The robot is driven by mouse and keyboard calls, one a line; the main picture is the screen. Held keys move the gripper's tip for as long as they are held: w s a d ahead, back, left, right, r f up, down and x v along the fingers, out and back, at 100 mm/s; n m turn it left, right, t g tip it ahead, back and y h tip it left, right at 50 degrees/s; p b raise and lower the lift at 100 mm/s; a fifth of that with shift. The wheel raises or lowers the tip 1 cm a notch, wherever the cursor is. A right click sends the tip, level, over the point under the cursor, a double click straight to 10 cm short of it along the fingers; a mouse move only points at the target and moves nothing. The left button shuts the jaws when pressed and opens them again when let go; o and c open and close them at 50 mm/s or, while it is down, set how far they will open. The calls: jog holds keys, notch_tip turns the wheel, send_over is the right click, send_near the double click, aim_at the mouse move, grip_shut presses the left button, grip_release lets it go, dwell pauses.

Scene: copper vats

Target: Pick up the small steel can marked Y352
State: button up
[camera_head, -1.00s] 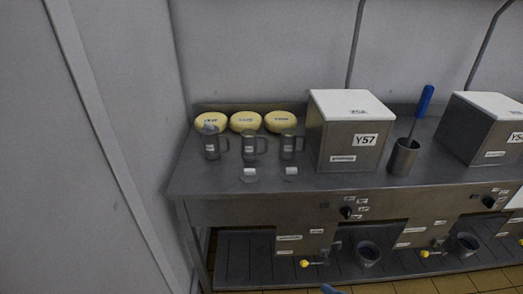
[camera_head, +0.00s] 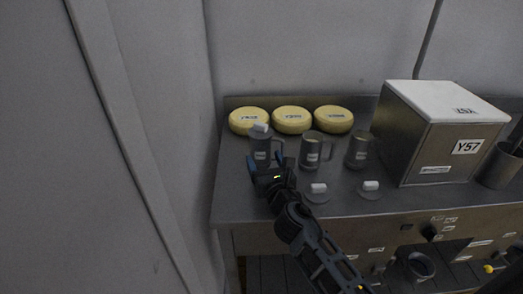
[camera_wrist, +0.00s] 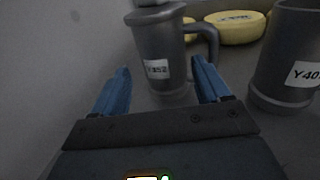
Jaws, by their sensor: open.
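The small steel can marked Y352 (camera_wrist: 165,45) stands upright in the wrist view, its label facing me and its handle to the right. In the head view the can (camera_head: 261,144) is the leftmost of three, with a lid with a white knob (camera_head: 260,128) on top. My gripper (camera_head: 265,161) is open, with blue fingers, at the near side of this can. In the wrist view my gripper (camera_wrist: 161,80) has one finger on each side of the can's lower part, with the can just ahead. Contact cannot be told.
A second can (camera_head: 312,152) stands close on the right, with a third can (camera_head: 357,152) beyond it. Several yellow cheeses (camera_head: 292,120) lie behind. Two lids (camera_head: 318,194) lie near the table's front edge. A vat marked Y57 (camera_head: 428,150) stands right. A wall is close on the left.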

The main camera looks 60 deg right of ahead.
aim_at(264, 154)
jog(key=x, duration=0.3)
jog(key=shift+d+r+p, duration=0.1)
jog(key=shift+d+p, duration=0.2)
jog(key=x, duration=0.4)
jog(key=shift+w+d, duration=0.1)
jog(key=shift+d, duration=0.05)
jog(key=c, duration=1)
jog(key=shift+c, duration=0.6)
jog(key=shift+p, duration=0.3)
